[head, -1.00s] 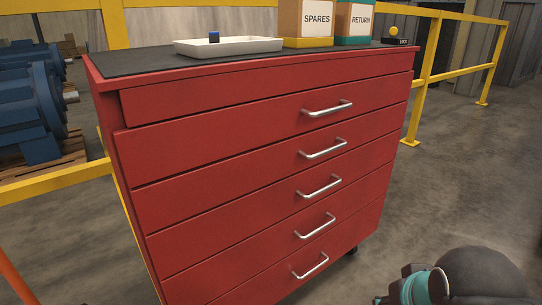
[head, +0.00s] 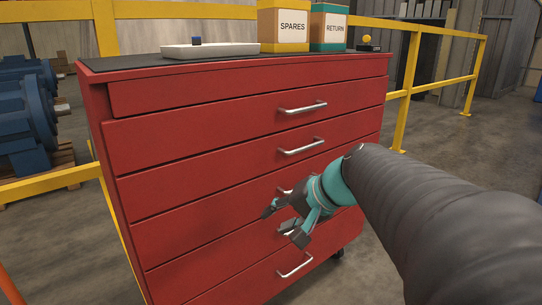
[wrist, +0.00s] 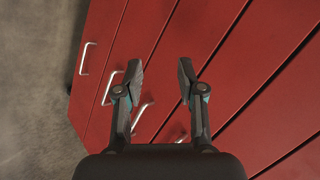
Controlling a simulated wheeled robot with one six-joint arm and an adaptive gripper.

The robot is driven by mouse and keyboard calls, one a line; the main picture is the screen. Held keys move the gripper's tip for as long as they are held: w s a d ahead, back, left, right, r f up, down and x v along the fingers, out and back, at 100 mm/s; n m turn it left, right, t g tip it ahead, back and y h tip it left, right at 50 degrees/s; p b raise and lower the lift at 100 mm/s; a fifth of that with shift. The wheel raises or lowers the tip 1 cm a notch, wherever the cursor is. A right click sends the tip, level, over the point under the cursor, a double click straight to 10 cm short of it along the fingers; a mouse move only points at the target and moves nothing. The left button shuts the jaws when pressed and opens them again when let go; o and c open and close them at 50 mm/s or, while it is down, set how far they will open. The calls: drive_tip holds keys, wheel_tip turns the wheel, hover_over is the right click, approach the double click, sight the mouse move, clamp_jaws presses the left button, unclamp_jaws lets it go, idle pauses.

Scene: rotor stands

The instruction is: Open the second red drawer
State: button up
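A red cabinet (head: 150,175) has several stacked drawers, all looking shut, most with a silver bar handle. A plain narrow panel without a visible handle is at the top. The uppermost handle (head: 302,107) and the second handle from the top (head: 300,146) are clear in the head view. My gripper (head: 284,224) is open and empty, in front of the lower middle drawers, below and slightly left of that second handle. It partly hides the third and fourth handles. In the wrist view my gripper (wrist: 160,64) has its fingers apart, with red fronts and several handles beyond; it touches none visibly.
On the cabinet's dark top stand a white tray (head: 225,51) with a small blue block, a SPARES box (head: 290,27), a RETURN box (head: 335,27) and a yellow button (head: 367,40). Yellow rails (head: 404,95) run behind. Blue motors (head: 25,115) lie left. Floor is open at right.

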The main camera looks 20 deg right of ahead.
drive_tip(key=w+d+r+m+t+y+b, duration=0.1)
drive_tip(key=w+d+r+m+t, duration=0.15)
drive_tip(key=w+d, duration=0.5)
drive_tip(key=m+t+b, duration=0.1)
drive_tip(key=m+t, duration=0.3)
drive_tip(key=t, duration=0.1)
approach(304, 149)
drive_tip(key=shift+h, duration=0.4)
drive_tip(key=x, duration=1)
drive_tip(key=shift+w+a+p, duration=0.3)
drive_tip(key=shift+w, duration=0.05)
clamp_jaws()
